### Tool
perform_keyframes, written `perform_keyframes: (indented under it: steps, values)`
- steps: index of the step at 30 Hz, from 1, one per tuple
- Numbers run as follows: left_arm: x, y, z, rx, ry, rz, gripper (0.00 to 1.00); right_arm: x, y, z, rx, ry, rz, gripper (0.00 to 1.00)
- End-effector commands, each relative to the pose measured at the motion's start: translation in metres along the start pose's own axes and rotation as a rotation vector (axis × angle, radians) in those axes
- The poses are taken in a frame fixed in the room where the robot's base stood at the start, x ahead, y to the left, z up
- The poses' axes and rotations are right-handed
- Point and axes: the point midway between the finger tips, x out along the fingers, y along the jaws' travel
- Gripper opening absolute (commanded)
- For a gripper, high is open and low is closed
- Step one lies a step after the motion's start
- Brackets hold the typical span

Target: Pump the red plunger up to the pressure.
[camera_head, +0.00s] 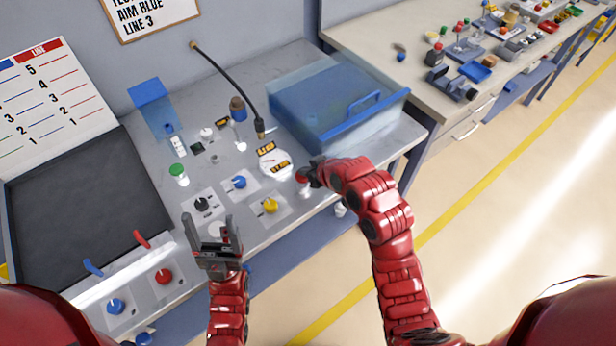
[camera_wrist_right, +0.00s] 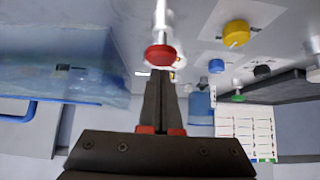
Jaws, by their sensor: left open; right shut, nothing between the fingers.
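The red plunger (camera_head: 302,175) stands near the front edge of the grey bench, beside a white round gauge (camera_head: 274,160) with yellow-and-black labels. The wrist view shows its red knob (camera_wrist_right: 160,54) on a pale metal shaft. My right gripper (camera_head: 311,175) is shut and empty, right at the knob. In the wrist view its closed fingertips (camera_wrist_right: 160,76) reach the knob's edge; I cannot tell whether they touch. My right fingers partly hide the plunger in the head view. The gauge reading is too small to make out. My left gripper (camera_head: 208,222) is open and empty above the bench front.
A yellow knob (camera_head: 270,205) and a blue knob (camera_head: 239,182) sit left of the plunger. A clear blue box (camera_head: 335,100) stands behind it. A black hose (camera_head: 228,82) hangs from the wall. A dark panel (camera_head: 85,205) is at left.

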Motion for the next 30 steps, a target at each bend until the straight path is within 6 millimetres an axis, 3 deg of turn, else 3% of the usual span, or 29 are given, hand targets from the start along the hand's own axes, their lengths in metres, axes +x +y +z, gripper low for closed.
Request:
perform_keyframes:
  steps: [1, 6, 12, 18, 30]
  values:
    - [0.006, 0.0, -0.001, 0.0, -0.001, 0.0, 0.74, -0.013, 0.002, -0.011, -0.001, 0.009, 0.004, 0.0]
    - [0.022, -0.001, -0.004, 0.0, 0.0, 0.0, 0.74, -0.056, 0.002, -0.01, -0.001, 0.012, 0.004, 0.0]
    - [0.033, -0.002, -0.005, 0.0, 0.0, 0.0, 0.74, -0.089, 0.001, -0.009, -0.001, 0.011, 0.003, 0.0]
    - [0.036, -0.002, -0.006, 0.0, 0.0, 0.0, 0.74, -0.102, 0.001, -0.006, -0.001, 0.007, 0.001, 0.0]
    - [0.035, -0.002, -0.006, 0.0, 0.0, 0.0, 0.74, -0.103, 0.0, -0.006, -0.002, 0.008, 0.001, 0.0]
